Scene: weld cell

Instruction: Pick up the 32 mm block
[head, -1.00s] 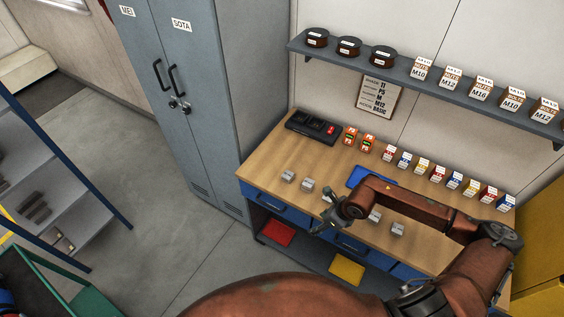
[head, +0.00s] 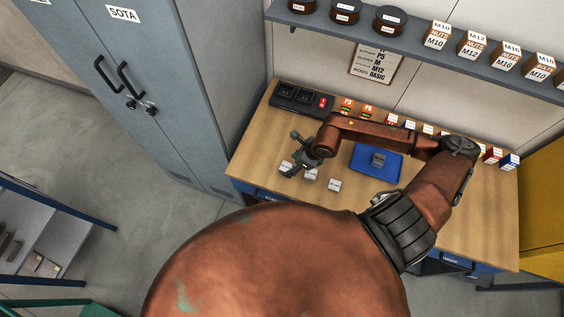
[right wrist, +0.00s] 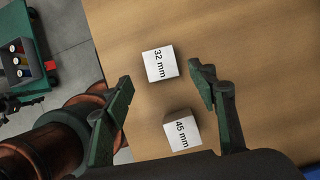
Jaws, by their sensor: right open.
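The 32 mm block (right wrist: 161,64) is a small pale cube on the wooden bench, its label up in the right wrist view. It lies just beyond the fingertips of my right gripper (right wrist: 161,78), roughly centred between them. The gripper is open and empty. A second cube, the 45 mm block (right wrist: 182,132), lies nearer the palm. In the head view my right gripper (head: 296,154) hangs over the left part of the bench; the leftmost cube (head: 285,167) beside its fingers seems to be the 32 mm block. My left gripper is out of view.
Another pale cube (head: 334,185) lies to the right. A blue tray (head: 361,169) holds a grey block (head: 378,159). A black case (head: 305,98) and a row of small boxes line the back, below a shelf (head: 410,36). Grey lockers (head: 170,90) stand left.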

